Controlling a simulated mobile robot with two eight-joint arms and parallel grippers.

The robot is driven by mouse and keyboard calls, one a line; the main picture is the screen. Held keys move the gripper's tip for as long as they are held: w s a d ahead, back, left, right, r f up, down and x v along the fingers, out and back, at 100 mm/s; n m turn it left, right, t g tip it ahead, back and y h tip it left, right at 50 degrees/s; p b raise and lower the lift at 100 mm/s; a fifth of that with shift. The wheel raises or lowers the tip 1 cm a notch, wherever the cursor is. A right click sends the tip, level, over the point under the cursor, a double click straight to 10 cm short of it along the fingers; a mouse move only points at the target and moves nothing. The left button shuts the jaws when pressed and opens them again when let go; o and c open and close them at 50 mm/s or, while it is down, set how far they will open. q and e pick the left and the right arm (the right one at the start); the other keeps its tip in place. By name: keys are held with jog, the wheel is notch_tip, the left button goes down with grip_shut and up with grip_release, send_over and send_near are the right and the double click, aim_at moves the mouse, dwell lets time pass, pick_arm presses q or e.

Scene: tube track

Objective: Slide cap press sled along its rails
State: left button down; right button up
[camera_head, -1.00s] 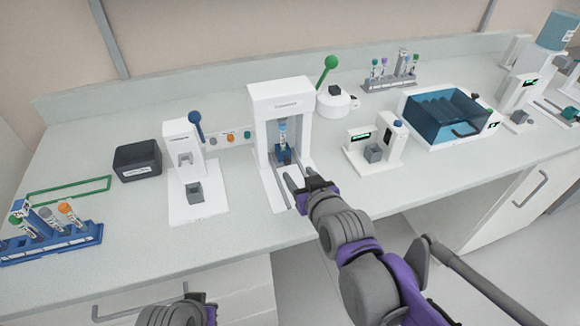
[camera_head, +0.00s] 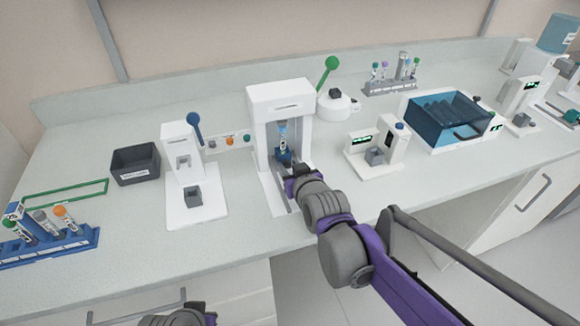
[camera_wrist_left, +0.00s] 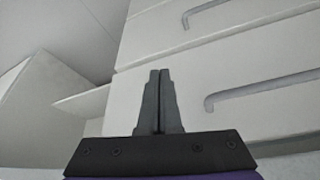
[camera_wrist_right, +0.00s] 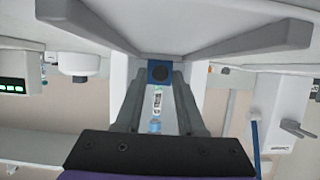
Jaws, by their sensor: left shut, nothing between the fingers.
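The white cap press (camera_head: 262,98) stands in the middle of the bench. Its blue sled (camera_head: 284,156) carries an upright tube (camera_head: 283,131) and sits low between the press's posts, on grey rails (camera_head: 272,190) running towards the bench front. My right gripper (camera_wrist_right: 160,80) points into the press. In the right wrist view its fingertips flank the blue sled block (camera_wrist_right: 158,72), with no clear gap; whether they clamp it cannot be told. In the head view its fingers are largely hidden. My left gripper (camera_wrist_left: 160,75) is shut and empty in front of the drawers.
A white device with a blue lever (camera_head: 182,150) and a dark box (camera_head: 136,166) stand left of the press. A blue tube rack (camera_head: 50,247) is at far left. A small white device (camera_head: 378,150) and a blue-lidded unit (camera_head: 445,115) stand right. Drawers (camera_wrist_left: 250,60) face my left gripper.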

grip_shut()
dwell(1.1)
